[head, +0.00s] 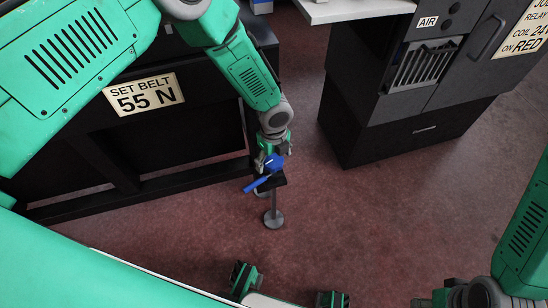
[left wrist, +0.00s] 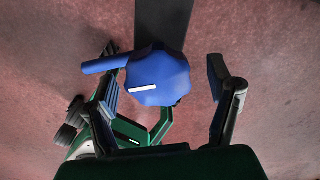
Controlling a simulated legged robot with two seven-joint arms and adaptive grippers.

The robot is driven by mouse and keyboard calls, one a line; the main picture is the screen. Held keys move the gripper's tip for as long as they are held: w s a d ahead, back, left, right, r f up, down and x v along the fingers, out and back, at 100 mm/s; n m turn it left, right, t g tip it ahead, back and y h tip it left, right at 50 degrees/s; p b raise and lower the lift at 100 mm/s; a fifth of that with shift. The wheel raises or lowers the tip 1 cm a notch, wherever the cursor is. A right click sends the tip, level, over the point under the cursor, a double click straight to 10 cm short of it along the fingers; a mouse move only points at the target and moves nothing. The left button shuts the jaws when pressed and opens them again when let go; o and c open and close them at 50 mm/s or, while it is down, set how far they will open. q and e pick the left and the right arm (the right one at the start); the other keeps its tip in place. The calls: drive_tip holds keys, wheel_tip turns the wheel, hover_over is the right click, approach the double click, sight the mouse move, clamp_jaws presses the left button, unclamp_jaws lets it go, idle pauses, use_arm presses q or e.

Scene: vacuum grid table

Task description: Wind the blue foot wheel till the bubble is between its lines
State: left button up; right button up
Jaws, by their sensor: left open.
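The blue foot wheel (head: 274,162) is a faceted knob with a blue crank arm sticking out to the left. It sits by a dark bar above a grey foot (head: 273,219) on the floor. In the left wrist view the wheel (left wrist: 160,72) shows a white stripe on its face. My left gripper (head: 273,155) is open, and in the left wrist view its fingers (left wrist: 163,72) stand on either side of the wheel, with a gap on the right. Whether the left finger touches the crank, I cannot tell. No bubble or lines can be made out.
A black frame (head: 180,180) with a "SET BELT 55 N" label (head: 144,94) stands left of the wheel. A dark cabinet (head: 400,125) with an "AIR" label stands at the upper right.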

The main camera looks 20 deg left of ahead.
sight(274, 158)
use_arm(q)
wheel_tip(274, 158, up, 12)
idle(0.5)
drive_tip(key=shift+f, duration=0.1)
